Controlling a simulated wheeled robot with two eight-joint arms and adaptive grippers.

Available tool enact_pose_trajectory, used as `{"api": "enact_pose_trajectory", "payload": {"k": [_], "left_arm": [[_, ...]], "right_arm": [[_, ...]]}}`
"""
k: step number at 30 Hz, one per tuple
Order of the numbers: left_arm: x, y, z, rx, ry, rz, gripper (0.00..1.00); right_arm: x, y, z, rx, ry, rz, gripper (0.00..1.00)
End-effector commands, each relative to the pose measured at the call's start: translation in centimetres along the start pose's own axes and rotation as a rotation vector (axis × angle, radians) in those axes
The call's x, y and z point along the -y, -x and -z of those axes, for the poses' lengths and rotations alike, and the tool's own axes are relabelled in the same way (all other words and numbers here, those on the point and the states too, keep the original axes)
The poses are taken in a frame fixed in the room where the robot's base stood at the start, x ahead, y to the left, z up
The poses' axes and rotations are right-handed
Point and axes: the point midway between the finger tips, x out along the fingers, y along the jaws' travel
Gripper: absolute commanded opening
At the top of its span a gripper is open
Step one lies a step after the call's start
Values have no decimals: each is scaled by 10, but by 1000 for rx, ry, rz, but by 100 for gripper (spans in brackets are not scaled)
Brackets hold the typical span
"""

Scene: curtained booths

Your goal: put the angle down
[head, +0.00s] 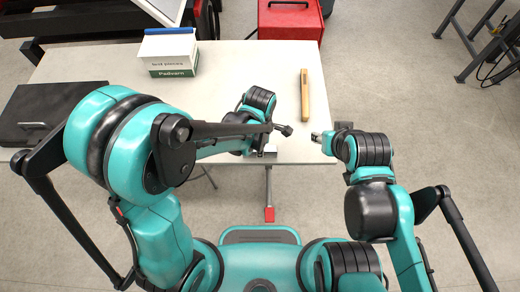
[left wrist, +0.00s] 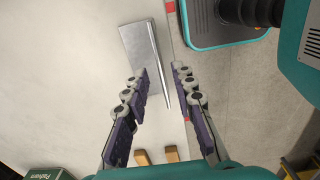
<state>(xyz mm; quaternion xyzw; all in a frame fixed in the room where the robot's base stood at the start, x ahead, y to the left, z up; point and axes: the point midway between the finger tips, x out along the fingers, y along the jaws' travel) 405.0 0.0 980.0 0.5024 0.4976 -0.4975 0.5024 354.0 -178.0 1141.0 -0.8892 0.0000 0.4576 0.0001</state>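The angle (left wrist: 140,45) is a grey metal L-shaped piece at the table's front edge in the left wrist view. One flange lies flat to the left, and the other, seen nearly edge-on, reaches between my fingers. In the head view a small grey part of it (head: 268,152) shows below the left wrist. My left gripper (left wrist: 161,75) is open, its fingers on either side of the flange with visible gaps. In the head view its fingers are mostly hidden by the wrist. My right gripper (head: 319,136) is at the table's front right corner, too small to read.
A wooden bar (head: 305,95) lies on the table's right side. A white and green box (head: 168,55) stands at the back left, and a dark flat case (head: 45,112) lies at the left. Two wooden ends (left wrist: 157,155) show near the left gripper's base. The table's middle is mostly clear.

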Motion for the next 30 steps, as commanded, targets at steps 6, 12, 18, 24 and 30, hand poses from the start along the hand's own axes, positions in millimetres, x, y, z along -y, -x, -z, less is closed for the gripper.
{"api": "enact_pose_trajectory", "payload": {"k": [6, 12, 18, 24, 30], "left_arm": [[0, 51, 0, 0, 0, 0, 26], [0, 75, 0, 0, 0, 0, 26], [0, 80, 0, 0, -2, -1, 26], [1, 102, 27, 21, -180, -71, 26], [12, 146, 91, -28, -674, -276, 26]], "right_arm": [[0, 12, 9, 0, 0, 0, 40], [0, 16, 12, 0, 0, 0, 40], [0, 16, 12, 0, 0, 0, 40], [0, 16, 12, 0, 0, 0, 40], [0, 16, 12, 0, 0, 0, 40]]}}
